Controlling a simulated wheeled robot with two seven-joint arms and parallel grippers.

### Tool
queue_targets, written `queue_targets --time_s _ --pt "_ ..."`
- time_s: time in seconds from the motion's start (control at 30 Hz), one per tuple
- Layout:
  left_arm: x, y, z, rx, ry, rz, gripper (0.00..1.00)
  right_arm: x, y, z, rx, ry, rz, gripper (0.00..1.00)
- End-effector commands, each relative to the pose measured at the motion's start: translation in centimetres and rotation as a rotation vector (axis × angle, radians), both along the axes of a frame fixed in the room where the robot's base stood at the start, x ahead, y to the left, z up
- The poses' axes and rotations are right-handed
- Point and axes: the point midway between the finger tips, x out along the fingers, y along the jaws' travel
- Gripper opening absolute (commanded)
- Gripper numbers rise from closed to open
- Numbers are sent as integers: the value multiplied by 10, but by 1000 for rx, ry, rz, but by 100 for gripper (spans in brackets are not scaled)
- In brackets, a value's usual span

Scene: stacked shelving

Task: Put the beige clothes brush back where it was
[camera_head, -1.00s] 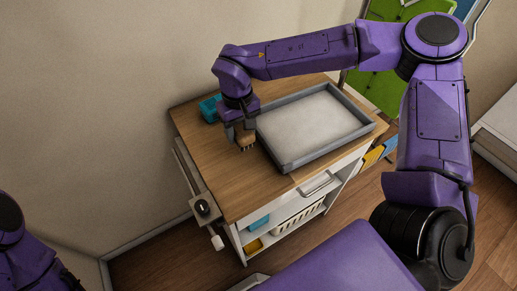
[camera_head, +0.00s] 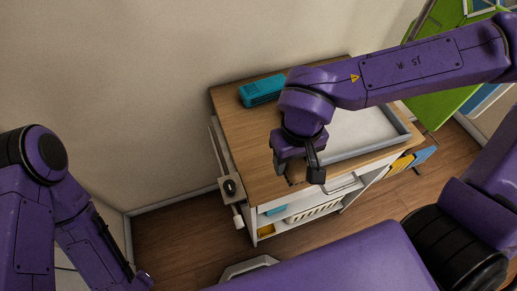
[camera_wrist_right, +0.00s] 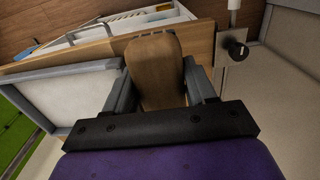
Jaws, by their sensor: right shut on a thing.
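The clothes brush (camera_wrist_right: 157,72) shows in the right wrist view as a long brown-beige block with a rounded end. My right gripper (camera_wrist_right: 157,95) is shut on it, with one finger on each side. In the head view my right gripper (camera_head: 299,168) is over the front part of the wooden cabinet top (camera_head: 243,127), beside the grey tray's near left corner.
The grey-rimmed tray (camera_head: 373,147) with a pale floor covers the right of the top. A teal box (camera_head: 262,91) lies at the back left. A small dark knob on a bracket (camera_head: 230,187) sits at the left side. The left strip of the top is bare.

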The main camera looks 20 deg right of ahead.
Motion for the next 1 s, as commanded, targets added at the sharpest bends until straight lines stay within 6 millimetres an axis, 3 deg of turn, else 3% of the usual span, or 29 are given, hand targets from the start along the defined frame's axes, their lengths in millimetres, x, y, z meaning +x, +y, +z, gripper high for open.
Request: queue_targets --time_s 0.03,0.07,0.17,0.5,0.63,0.8,1.0 --pt "0 0 24 0 0 0 32 -1 2 10 1 9 5 31" --pt "0 0 30 0 0 0 32 -1 3 9 3 11 6 31" --pt "0 0 16 0 0 0 32 19 14 -14 3 6 7 31" --pt "0 0 15 0 0 0 32 71 43 -68 5 4 6 31" --pt "0 0 16 0 0 0 32 80 48 -80 5 4 6 31" --pt "0 0 14 -1 1 0 32 83 50 -109 5 5 5 31" --pt "0 0 14 0 0 0 32 84 50 -113 7 2 5 31"
